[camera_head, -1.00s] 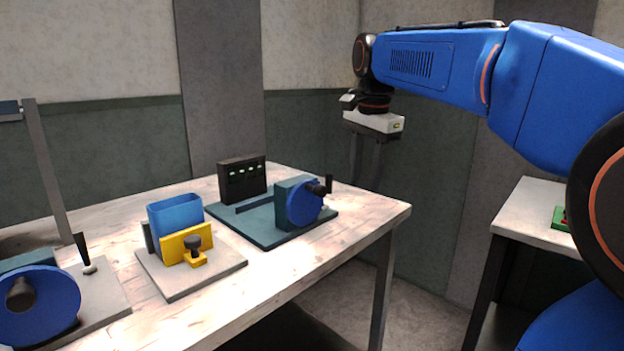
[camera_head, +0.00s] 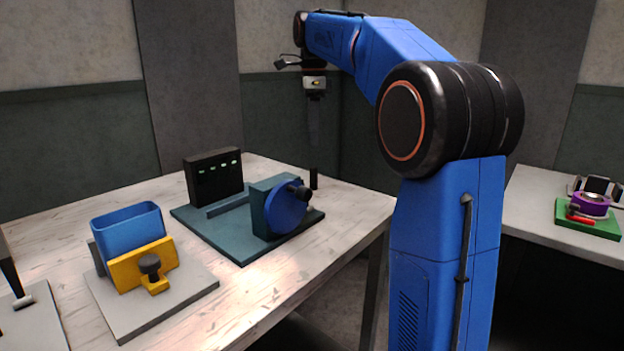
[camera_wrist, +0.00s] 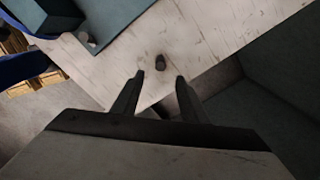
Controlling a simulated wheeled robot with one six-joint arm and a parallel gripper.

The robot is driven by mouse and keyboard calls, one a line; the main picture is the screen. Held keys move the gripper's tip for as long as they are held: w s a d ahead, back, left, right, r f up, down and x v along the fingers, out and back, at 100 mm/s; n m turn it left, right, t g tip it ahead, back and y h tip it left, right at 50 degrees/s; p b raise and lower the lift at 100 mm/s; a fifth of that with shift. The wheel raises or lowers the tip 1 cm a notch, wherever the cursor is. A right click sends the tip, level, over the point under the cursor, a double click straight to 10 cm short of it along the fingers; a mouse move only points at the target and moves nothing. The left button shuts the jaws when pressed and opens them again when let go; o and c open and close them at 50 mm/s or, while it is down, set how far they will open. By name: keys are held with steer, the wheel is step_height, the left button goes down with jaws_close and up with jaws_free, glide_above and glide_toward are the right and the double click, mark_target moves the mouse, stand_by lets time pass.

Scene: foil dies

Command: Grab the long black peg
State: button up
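The long black peg (camera_head: 314,178) stands upright at the back right of the wooden table, just beyond the blue wheel in the head view. In the wrist view the peg (camera_wrist: 160,61) is seen from above as a dark round shape on the tabletop. My gripper (camera_head: 314,140) hangs above the peg with its fingers pointing down. In the wrist view the gripper (camera_wrist: 160,77) is open, with nothing between its fingers. The peg shows just past the fingertips, in line with the gap between them.
A teal base (camera_head: 240,248) with a blue wheel (camera_head: 286,208) and a black panel (camera_head: 214,176) stands close to the peg. A blue bin (camera_head: 128,230) and yellow block sit nearer. The table's right edge is close to the peg. A second table (camera_head: 530,225) is at right.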

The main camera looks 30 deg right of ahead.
mark_target(314, 168)
step_height(314, 168, down, 13)
steer(key=shift+d+f, duration=0.1)
stand_by(0.6)
jaws_close()
